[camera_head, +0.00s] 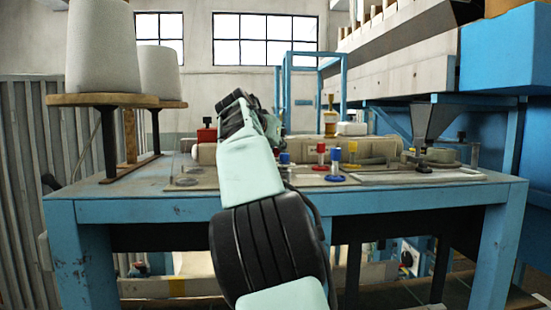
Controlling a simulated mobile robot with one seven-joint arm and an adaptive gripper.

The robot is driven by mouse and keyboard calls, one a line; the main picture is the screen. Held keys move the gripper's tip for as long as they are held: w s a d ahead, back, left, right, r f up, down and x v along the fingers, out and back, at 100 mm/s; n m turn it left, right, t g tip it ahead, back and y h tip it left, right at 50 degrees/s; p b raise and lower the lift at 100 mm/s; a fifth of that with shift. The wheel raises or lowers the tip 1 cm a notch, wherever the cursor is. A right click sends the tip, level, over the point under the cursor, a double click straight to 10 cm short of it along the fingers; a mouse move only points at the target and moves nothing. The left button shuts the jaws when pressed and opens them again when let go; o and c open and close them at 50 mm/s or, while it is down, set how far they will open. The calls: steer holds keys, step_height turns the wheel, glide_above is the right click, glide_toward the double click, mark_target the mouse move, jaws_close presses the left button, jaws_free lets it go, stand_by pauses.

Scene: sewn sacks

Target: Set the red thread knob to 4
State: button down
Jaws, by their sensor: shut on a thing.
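A red knob (320,158) with a light stem and a red disc at its foot stands upright on the table, right of my arm. A blue knob (336,165) of the same form stands beside it, to the right. A smaller blue-topped part (284,158) stands next to my arm, with a bit of red (277,152) by it. My arm rises from the bottom and bends at the top over the table. My gripper is hidden behind my own arm links, so what it holds does not show. No number on any knob can be read.
The blue table (130,211) spans the view. Two large white spools (102,50) stand on a wooden stand at the left. A red box (206,134) sits left of my arm.

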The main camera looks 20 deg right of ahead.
steer(key=shift+n, duration=0.3)
steer(key=shift+y, duration=0.3)
steer(key=c, duration=1.8)
jaws_free()
steer(key=v, duration=1.2)
steer(key=shift+s+f, duration=0.2)
steer(key=shift+d, duration=0.1)
